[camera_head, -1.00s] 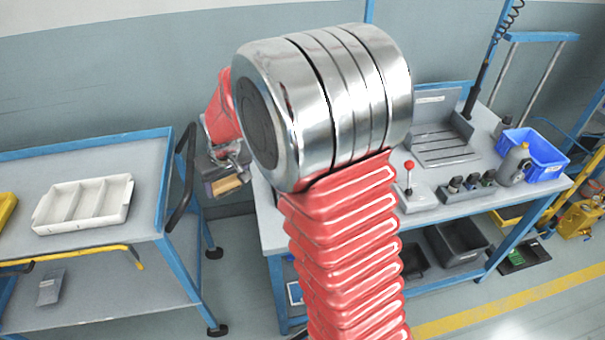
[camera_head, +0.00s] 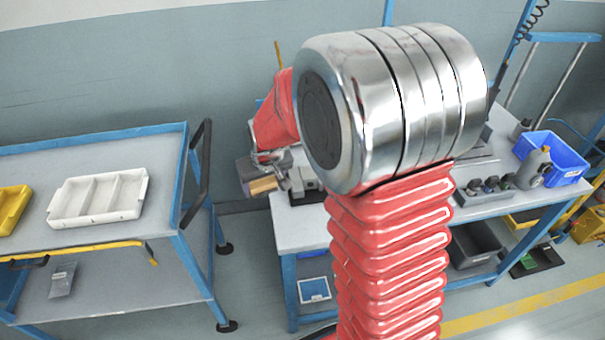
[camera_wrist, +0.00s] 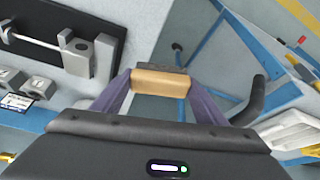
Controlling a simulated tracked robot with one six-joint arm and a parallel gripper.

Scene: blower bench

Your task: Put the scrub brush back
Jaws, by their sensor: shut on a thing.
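The scrub brush shows as a tan block (camera_wrist: 160,82) with a darker grey strip along its far side in the wrist view. My gripper (camera_wrist: 158,90) is shut on it, with a purple finger at each end. In the head view the brush (camera_head: 262,186) hangs in the air by the left edge of the workbench (camera_head: 300,235), at about the gap between bench and cart. My gripper (camera_head: 268,172) is partly hidden there by my own wrist parts. My arm covers much of the bench top.
A cart (camera_head: 165,160) at left carries a white divided tray (camera_head: 98,221) and a yellow bin (camera_head: 12,208). Its black handle (camera_head: 197,175) stands near the brush. The bench holds a blue crate (camera_head: 565,165), a grey bottle (camera_head: 533,168) and a black holder (camera_wrist: 30,45) with a metal tool.

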